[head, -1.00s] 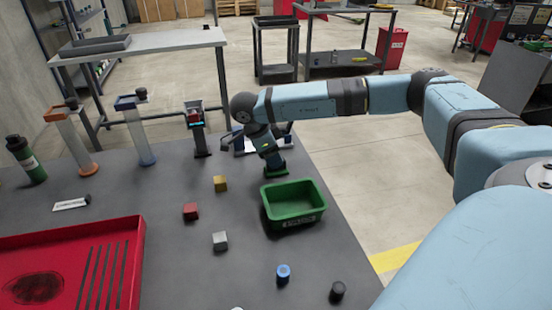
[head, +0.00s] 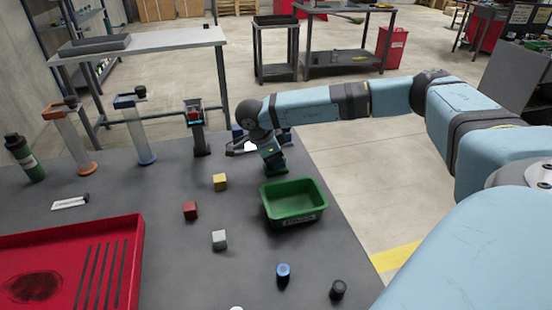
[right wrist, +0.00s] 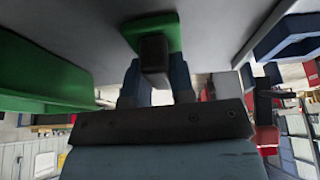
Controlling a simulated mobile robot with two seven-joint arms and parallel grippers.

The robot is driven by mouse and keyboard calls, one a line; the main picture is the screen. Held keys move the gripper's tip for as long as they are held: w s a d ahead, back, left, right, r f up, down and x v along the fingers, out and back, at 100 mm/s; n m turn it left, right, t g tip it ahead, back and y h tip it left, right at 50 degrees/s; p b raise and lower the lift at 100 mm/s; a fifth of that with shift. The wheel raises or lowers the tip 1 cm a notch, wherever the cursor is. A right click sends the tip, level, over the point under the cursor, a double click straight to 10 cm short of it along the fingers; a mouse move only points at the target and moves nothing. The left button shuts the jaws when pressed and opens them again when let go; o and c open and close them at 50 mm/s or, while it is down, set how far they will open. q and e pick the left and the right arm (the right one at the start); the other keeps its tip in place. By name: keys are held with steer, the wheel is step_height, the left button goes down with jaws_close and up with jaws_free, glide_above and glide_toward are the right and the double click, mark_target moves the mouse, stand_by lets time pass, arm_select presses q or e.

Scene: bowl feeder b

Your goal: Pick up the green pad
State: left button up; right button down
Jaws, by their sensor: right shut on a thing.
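The green pad (right wrist: 165,32) shows in the right wrist view as a flat green plate with a dark upright grip block (right wrist: 152,53). My right gripper (right wrist: 154,78) is shut on that block, one blue finger on each side. In the head view the pad (head: 276,164) is a small green patch under my right gripper (head: 270,154), near the far right edge of the dark table. I cannot tell whether the pad touches the table. My left gripper is not in view.
A green bin (head: 294,220) stands just in front of the pad. Yellow (head: 220,181), red (head: 190,209) and grey (head: 219,239) cubes lie left of it. Blue (head: 283,272) and black (head: 338,290) cylinders stand nearer. A red tray (head: 125,235) is at left.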

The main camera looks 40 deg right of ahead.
step_height(320, 180, up, 20)
steer(key=p, duration=0.3)
